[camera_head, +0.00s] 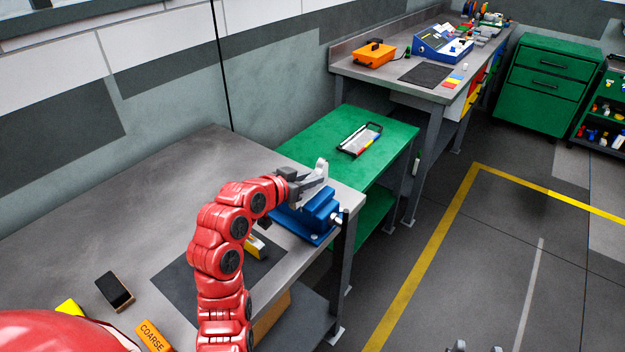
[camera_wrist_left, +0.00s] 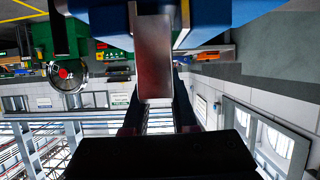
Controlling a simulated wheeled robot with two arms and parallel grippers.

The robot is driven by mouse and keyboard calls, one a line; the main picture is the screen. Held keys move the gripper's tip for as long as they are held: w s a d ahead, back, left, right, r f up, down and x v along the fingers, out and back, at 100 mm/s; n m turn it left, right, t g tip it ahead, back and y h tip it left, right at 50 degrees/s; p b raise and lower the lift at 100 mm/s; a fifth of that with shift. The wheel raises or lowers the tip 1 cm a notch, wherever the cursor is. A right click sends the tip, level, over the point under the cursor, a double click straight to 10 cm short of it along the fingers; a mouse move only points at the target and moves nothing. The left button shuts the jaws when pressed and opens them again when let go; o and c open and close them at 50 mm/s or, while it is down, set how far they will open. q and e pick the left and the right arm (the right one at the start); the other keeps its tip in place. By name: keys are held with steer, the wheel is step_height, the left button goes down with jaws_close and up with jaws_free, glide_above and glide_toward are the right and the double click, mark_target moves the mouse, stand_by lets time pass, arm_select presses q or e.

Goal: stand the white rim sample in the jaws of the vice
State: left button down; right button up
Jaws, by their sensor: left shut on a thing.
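The blue vice (camera_head: 312,217) stands at the right front corner of the grey bench. My left gripper (camera_head: 303,184) is just above it, at the vice's jaws. It is shut on the white rim sample (camera_head: 321,168), whose pale upper end sticks up past the fingers. Its lower end is hidden by the gripper and vice, so I cannot tell whether it is seated between the jaws. In the left wrist view a grey metallic face (camera_wrist_left: 153,60) fills the middle, with blue vice parts (camera_wrist_left: 215,12) at the top. Grey tips at the bottom edge, likely my right gripper (camera_head: 476,348), are mostly cut off.
A lower green table (camera_head: 300,147) with a tray (camera_head: 360,140) adjoins behind. The floor to the right is clear.

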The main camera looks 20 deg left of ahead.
arm_select(q)
steer(key=shift+d+f, duration=0.1)
steer(key=shift+f, duration=0.1)
steer(key=shift+a+r+b, duration=0.15)
steer(key=shift+a+b, duration=0.1)
steer(key=shift+b, duration=0.05)
stand_by(0.6)
steer(key=shift+f, duration=0.25)
